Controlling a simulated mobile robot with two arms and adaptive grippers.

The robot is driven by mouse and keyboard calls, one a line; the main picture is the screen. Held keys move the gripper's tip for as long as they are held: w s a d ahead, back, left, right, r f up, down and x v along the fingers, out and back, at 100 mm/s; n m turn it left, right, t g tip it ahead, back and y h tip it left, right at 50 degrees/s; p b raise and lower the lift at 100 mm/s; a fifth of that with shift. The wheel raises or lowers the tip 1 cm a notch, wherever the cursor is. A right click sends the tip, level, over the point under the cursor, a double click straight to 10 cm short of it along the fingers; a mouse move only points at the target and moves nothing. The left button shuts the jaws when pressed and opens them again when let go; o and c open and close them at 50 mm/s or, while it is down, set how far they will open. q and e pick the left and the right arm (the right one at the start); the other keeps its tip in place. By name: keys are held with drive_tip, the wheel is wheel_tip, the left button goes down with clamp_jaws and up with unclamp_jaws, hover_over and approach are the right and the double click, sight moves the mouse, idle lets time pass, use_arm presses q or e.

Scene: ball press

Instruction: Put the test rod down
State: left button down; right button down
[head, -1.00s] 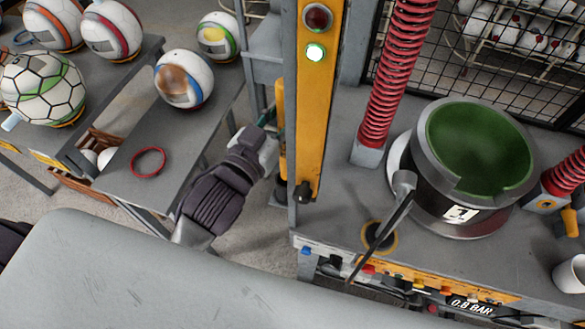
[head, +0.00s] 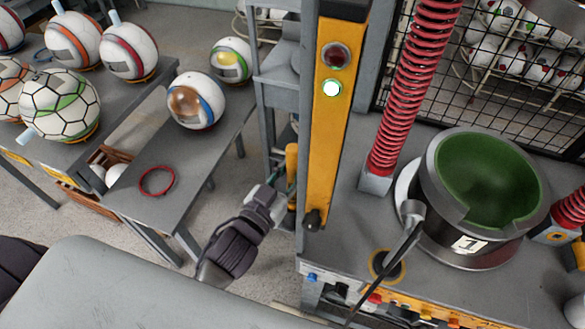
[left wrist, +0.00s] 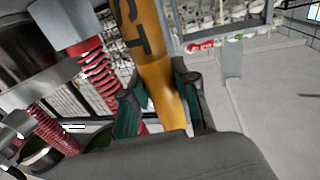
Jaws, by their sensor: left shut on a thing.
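The test rod (left wrist: 158,75) is an orange-yellow bar with dark lettering, seen close up in the left wrist view. My left gripper (left wrist: 160,103) is shut on it, with a green-padded finger on each side. In the head view my left gripper (head: 284,192) is between the ball table and the yellow press column, and an orange part of the rod (head: 292,160) shows beside the column. The rod's lower end is hidden. My right gripper is not in view.
The yellow column (head: 333,130) carries a red lamp and a lit green lamp. Right of it stand a red spring (head: 408,80) and a round green-lined press bowl (head: 487,180). A grey table (head: 215,150) at left holds several balls and a red ring (head: 157,181).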

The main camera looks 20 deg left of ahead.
use_arm(q)
drive_tip(key=c, duration=0.9)
unclamp_jaws()
drive_tip(key=shift+f, duration=0.15)
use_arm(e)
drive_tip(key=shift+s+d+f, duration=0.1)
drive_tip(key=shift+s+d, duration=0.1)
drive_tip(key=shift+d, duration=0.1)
use_arm(q)
drive_tip(key=shift+r, duration=0.35)
drive_tip(key=shift+b+v, duration=1.95)
drive_tip(key=shift+v, duration=4.05)
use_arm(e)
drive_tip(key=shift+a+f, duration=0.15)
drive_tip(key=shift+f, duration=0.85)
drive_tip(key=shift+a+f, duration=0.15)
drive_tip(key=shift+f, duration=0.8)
